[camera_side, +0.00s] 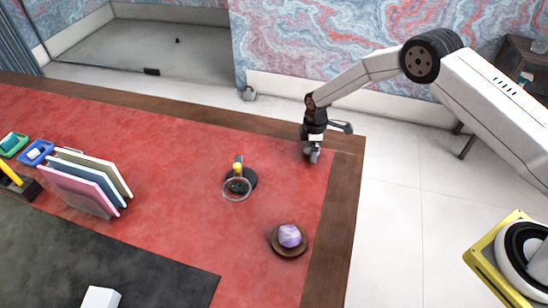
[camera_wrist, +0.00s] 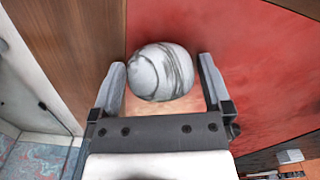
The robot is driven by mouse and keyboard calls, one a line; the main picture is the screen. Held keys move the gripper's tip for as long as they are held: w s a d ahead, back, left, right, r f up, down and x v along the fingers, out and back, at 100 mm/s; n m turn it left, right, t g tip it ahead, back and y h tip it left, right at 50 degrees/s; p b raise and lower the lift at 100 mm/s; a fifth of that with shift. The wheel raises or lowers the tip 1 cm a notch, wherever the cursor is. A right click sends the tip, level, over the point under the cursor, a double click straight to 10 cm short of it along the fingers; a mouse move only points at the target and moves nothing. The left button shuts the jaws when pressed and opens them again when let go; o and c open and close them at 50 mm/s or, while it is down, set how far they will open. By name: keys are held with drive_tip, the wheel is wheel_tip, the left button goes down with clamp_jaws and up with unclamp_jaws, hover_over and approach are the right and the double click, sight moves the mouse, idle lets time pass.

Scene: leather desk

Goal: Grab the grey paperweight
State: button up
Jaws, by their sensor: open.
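The grey paperweight (camera_wrist: 160,72) is a round, white-and-grey marbled stone, seen large in the wrist view. It sits on the red desk top close to the wooden border. My gripper (camera_wrist: 161,63) is open, with one finger on each side of the stone. A gap shows between each finger and the stone, slightly wider on the right. In the side view my gripper (camera_side: 313,154) points down at the desk's far right corner. There the stone is small and mostly hidden by the fingers, so its height relation to them is unclear.
A purple ball (camera_side: 289,235) sits in a brown dish (camera_side: 278,247) nearer the camera. A round glass ring (camera_side: 237,189) with a yellow-topped item lies left of my gripper. Upright folders (camera_side: 85,185) and small trays stand far left. Red surface around the gripper is clear.

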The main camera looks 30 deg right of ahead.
idle(0.3)
drive_tip(key=c, duration=1.2)
drive_tip(key=shift+o, duration=0.2)
drive_tip(key=shift+r, duration=0.1)
drive_tip(key=shift+w+r, duration=0.1)
drive_tip(key=shift+r, duration=0.6)
drive_tip(key=s+d+r, duration=0.1)
drive_tip(key=s+r, duration=1)
drive_tip(key=s, duration=0.3)
drive_tip(key=shift+r, duration=0.2)
